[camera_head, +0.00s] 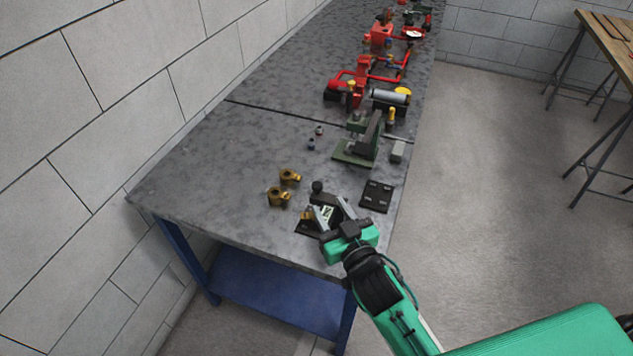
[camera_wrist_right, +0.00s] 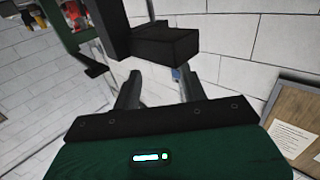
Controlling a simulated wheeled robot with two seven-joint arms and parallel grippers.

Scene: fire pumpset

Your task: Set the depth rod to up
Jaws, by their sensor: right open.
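My right gripper (camera_head: 334,213) is open over a small dark fixture at the near end of the grey bench. This fixture has a black base (camera_head: 305,229), a brass-coloured piece and a dark upper arm with a round black knob (camera_head: 318,186). Which part is the depth rod I cannot tell; the gripper hides much of the fixture. In the right wrist view, a dark block (camera_wrist_right: 166,46) lies in front of and between the open fingers (camera_wrist_right: 160,90). I cannot tell whether they touch it. My left gripper is not in view.
Two brass fittings (camera_head: 283,187) stand left of the fixture. A black plate (camera_head: 377,196) lies to its right. A green press-like stand (camera_head: 358,150) and red pipework (camera_head: 365,75) are farther back. The bench's left part is clear.

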